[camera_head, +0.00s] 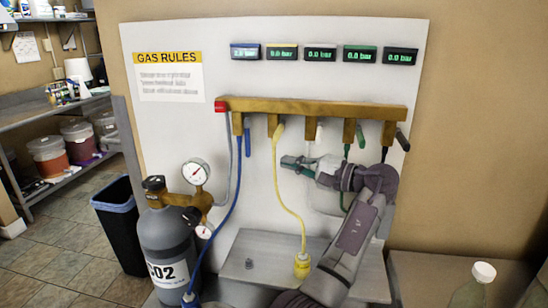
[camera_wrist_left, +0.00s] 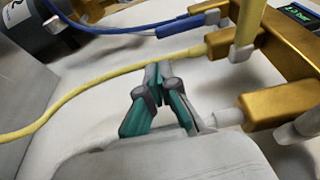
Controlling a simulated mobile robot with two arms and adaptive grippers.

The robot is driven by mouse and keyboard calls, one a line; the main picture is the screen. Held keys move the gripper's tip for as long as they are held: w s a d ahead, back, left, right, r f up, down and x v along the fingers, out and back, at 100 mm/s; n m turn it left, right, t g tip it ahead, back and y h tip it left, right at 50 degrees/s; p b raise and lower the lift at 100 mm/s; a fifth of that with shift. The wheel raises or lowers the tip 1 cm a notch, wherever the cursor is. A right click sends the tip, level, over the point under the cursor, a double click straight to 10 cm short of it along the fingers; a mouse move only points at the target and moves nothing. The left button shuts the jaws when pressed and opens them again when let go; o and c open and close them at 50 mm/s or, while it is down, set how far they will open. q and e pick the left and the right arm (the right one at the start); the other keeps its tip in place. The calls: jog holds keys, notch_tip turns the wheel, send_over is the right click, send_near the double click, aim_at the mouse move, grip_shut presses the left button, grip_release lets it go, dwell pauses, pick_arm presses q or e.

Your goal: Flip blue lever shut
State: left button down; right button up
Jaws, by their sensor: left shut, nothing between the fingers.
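The blue lever (camera_head: 247,142) hangs straight down under the left end of the brass manifold (camera_head: 330,108), beside the blue hose. In the left wrist view the blue lever (camera_wrist_left: 188,26) lies near the top, pointing left in the picture. My left gripper (camera_head: 284,161) is below the manifold, near the yellow hose, right of the blue lever and lower. Its teal fingertips (camera_wrist_left: 153,75) are together, with nothing between them. The gripper is apart from the blue lever. My right gripper is in neither view.
The yellow hose (camera_head: 284,200) runs down close by my left gripper. A white lever (camera_head: 319,131) and a green lever (camera_head: 360,136) hang to the right. The CO2 cylinder (camera_head: 168,240) with gauges stands lower left. Several pressure displays (camera_head: 322,54) are above.

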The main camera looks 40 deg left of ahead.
aim_at(247, 138)
pick_arm(q)
jog(key=s+a+p, duration=0.1)
jog(key=a+p, duration=0.1)
jog(key=a, duration=0.7)
jog(key=shift+s+p, duration=0.3)
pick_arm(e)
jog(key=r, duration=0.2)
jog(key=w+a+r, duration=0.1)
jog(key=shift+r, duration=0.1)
